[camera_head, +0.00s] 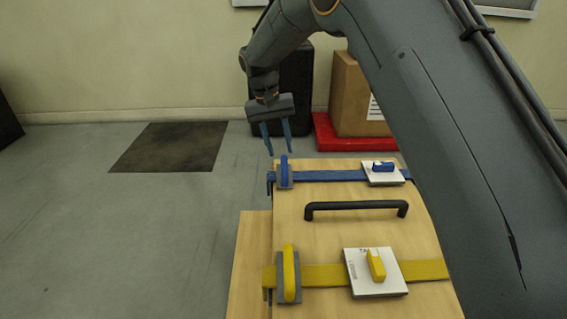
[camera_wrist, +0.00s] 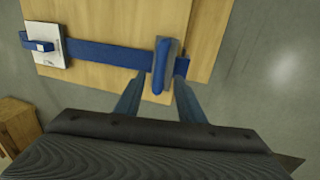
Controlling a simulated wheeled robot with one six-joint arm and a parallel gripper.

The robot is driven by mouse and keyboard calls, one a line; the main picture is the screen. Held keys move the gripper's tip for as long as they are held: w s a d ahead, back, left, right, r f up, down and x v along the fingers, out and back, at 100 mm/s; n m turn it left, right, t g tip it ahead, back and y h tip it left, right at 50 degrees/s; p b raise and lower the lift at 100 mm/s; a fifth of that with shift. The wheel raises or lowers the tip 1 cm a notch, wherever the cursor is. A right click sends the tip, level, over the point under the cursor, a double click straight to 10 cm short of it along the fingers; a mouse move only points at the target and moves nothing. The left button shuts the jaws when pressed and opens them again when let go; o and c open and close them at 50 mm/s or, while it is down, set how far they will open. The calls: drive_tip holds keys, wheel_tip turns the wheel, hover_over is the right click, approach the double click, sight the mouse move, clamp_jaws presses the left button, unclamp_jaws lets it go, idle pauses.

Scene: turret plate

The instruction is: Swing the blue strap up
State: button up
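The blue strap (camera_head: 330,176) lies flat across the far end of the wooden lid, from a grey-backed blue lever (camera_head: 285,172) at the left to a white plate with a blue knob (camera_head: 383,170) at the right. The strap also shows in the wrist view (camera_wrist: 105,53), with the lever (camera_wrist: 164,66) near its end. My gripper (camera_head: 281,152) is above and just beyond the blue lever, pointing down. Its fingers are apart with nothing between them. In the wrist view my gripper (camera_wrist: 158,82) has the lever in line with its finger gap; contact is not clear.
A yellow strap (camera_head: 325,275) with a yellow lever (camera_head: 289,275) and white plate (camera_head: 374,272) crosses the near part of the lid. A black handle (camera_head: 356,207) stands between the straps. A cardboard box (camera_head: 355,95) on a red pallet (camera_head: 335,141) is behind.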

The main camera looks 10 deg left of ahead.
sight(284, 163)
drive_tip(key=f+b, duration=0.1)
drive_tip(key=f, duration=0.1)
drive_tip(key=d+f, duration=0.1)
drive_tip(key=f, duration=0.2)
drive_tip(key=shift+w+f+b, duration=0.1)
drive_tip(key=shift+b, duration=0.25)
clamp_jaws()
